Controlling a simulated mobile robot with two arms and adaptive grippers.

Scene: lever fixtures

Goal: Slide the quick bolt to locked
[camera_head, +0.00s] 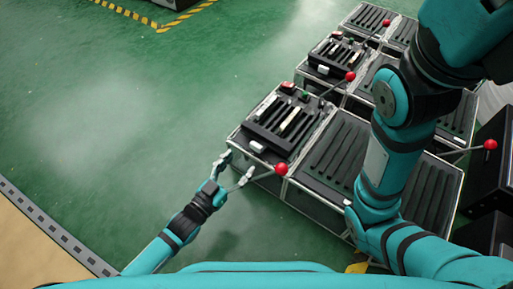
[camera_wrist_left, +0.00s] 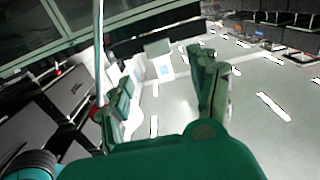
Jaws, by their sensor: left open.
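My left gripper (camera_head: 235,171) is open and empty at the near left corner of the nearest lever fixture (camera_head: 232,138). A lever with a red ball knob (camera_head: 281,168) sticks out from that fixture, just right of the gripper's fingers. In the left wrist view the two fingers (camera_wrist_left: 165,100) stand apart. A thin metal rod (camera_wrist_left: 99,45) runs down beside the left finger, with a bit of red partly hidden behind that finger. I cannot tell which part is the quick bolt. My right arm (camera_head: 385,165) crosses the fixtures, and its gripper is out of view.
More lever fixtures stand in rows behind and to the right, with red knobs (camera_head: 350,76) and (camera_head: 490,144) sticking out. A black box (camera_head: 492,165) is at the right edge. Open green floor (camera_head: 110,120) lies to the left.

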